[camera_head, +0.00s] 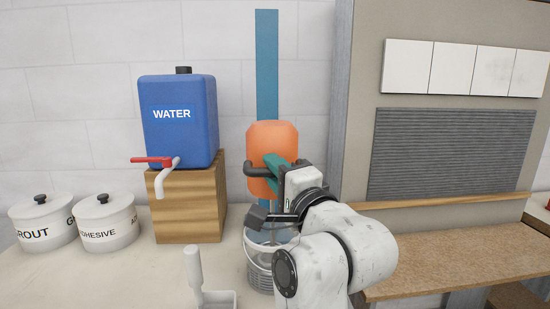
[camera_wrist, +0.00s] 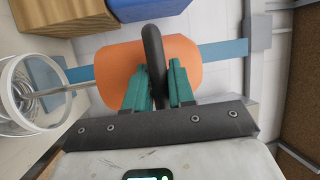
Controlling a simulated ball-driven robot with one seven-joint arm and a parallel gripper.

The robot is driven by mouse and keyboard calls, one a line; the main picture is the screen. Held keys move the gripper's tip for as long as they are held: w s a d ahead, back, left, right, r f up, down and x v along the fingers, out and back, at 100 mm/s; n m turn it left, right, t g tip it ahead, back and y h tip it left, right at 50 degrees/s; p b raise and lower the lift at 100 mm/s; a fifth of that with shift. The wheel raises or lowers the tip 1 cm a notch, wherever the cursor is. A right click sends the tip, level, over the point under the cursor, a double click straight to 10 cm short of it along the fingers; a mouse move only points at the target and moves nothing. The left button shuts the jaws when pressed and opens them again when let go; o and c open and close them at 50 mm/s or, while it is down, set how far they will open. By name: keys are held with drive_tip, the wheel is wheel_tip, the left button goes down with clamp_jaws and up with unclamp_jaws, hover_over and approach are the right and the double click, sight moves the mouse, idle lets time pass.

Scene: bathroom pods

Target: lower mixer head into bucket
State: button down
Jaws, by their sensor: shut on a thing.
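The orange mixer head (camera_head: 268,138) sits on a tall blue vertical rail (camera_head: 266,60). My gripper (camera_head: 274,166) is shut on its black handle (camera_head: 252,170). In the wrist view, my teal fingers (camera_wrist: 158,72) lie on both sides of the handle (camera_wrist: 152,42), in front of the orange body (camera_wrist: 196,62). A thin grey shaft (camera_wrist: 76,89) leads from the head to a wire whisk (camera_wrist: 28,103) at the bucket (camera_wrist: 62,118). How deep the whisk sits is unclear. The bucket (camera_head: 261,281) stands below the head, partly hidden by my arm.
A blue water canister (camera_head: 178,135) with a red-handled tap stands on a wooden block (camera_head: 188,208) to the left. Grout (camera_head: 42,222) and adhesive (camera_head: 106,222) pots are further left. A white-handled tool (camera_head: 194,270) is in front. A tiled panel and ledge (camera_head: 460,262) are right.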

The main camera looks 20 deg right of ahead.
drive_tip(key=shift+f, duration=1.15)
drive_tip(key=c, duration=1.1)
unclamp_jaws()
drive_tip(key=shift+o, duration=0.2)
drive_tip(key=a+b+v, duration=0.1)
drive_tip(key=v, duration=0.9)
drive_tip(key=shift+s+d, duration=0.4)
drive_tip(key=shift+d, duration=0.1)
